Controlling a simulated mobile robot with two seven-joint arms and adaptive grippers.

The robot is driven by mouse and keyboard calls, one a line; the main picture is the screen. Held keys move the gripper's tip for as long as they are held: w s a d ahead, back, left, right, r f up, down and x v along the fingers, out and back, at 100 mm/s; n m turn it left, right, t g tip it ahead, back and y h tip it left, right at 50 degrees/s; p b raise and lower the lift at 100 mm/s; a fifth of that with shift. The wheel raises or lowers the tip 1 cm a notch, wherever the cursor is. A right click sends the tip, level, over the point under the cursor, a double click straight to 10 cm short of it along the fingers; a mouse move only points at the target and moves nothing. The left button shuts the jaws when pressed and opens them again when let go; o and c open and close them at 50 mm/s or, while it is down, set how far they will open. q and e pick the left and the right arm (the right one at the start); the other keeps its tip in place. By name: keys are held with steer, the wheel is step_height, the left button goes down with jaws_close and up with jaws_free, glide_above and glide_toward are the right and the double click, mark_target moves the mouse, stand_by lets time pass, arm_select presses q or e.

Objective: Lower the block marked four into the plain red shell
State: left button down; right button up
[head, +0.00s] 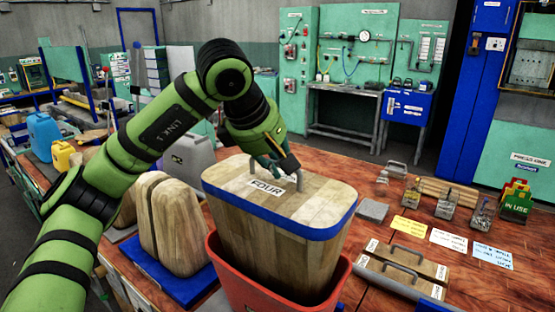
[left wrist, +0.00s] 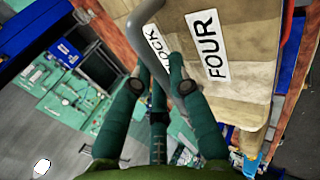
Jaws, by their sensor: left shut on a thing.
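The block marked four (head: 285,225) is a tapered wooden block with a blue band near its top, a FOUR label and a grey handle. My left gripper (head: 280,165) is shut on that handle from above. In the left wrist view the block's labelled top (left wrist: 235,75) and the handle (left wrist: 178,70) show close to the fingers (left wrist: 155,88). The red shell (head: 228,282) is under the block, its rim showing on both sides. The block's lower part overlaps the shell's mouth; its blue band is well above the rim. The shell's bottom is cut off. My right gripper is out of view.
Rounded wooden blocks (head: 176,222) stand on a blue base (head: 165,278) at left. A grey case (head: 188,158) stands behind my arm.

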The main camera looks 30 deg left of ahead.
arm_select(q)
step_height(320, 180, down, 13)
steer(key=b, duration=1)
steer(key=shift+r, duration=0.2)
steer(key=shift+f+b, duration=0.6)
stand_by(0.4)
steer(key=c, duration=1.1)
jaws_free()
steer(key=shift+s+f, duration=0.25)
steer(key=shift+f, duration=0.05)
step_height(320, 180, up, 31)
steer(key=p, duration=1.8)
